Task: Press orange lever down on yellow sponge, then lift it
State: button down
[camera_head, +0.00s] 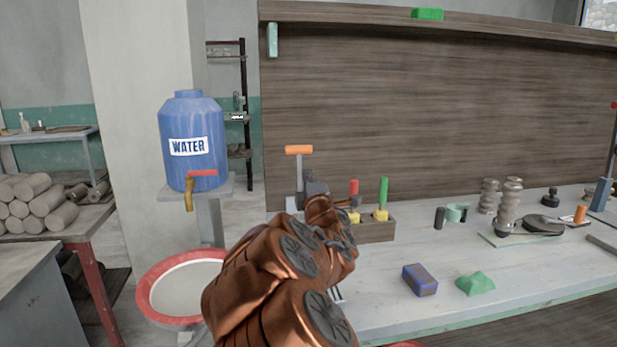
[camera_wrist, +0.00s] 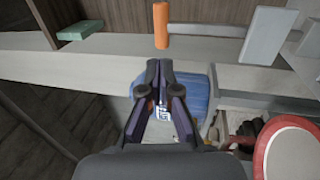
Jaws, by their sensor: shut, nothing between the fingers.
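The orange lever handle (camera_head: 299,150) sits crosswise on top of an upright grey bar in the head view, at the left end of the workbench. In the wrist view the orange handle (camera_wrist: 161,26) stands just beyond the fingertips, apart from them. My gripper (camera_head: 313,187) is close to the grey bar, below the handle, partly hidden by my copper arm. In the wrist view my gripper (camera_wrist: 160,75) has its fingertips together with nothing between them. Small yellow pieces (camera_head: 381,214) show in a wooden box; I cannot tell whether either is the sponge.
The wooden box (camera_head: 375,231) holds red and green handles right of my gripper. A blue block (camera_head: 420,280) and a green lump (camera_head: 475,283) lie on the bench (camera_head: 540,262). A blue water barrel (camera_head: 193,140) and red-rimmed basin (camera_head: 150,290) stand left.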

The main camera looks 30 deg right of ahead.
aim_at(300, 151)
jog(key=shift+p+x, duration=1.15)
jog(key=shift+x, duration=4.85)
jog(key=shift+w+d+r+g+y+p, duration=0.1)
jog(key=shift+w+d+g+y+p, duration=0.05)
jog(key=shift+w+p, duration=0.3)
jog(key=shift+w+d+r+g+y+p, duration=0.15)
jog(key=shift+w+p, duration=0.15)
jog(key=shift+w, duration=0.15)
jog(key=shift+w+d+f+g+p, duration=0.1)
jog(key=shift+w+d+g+p, duration=0.2)
jog(key=shift+w+g, duration=0.1)
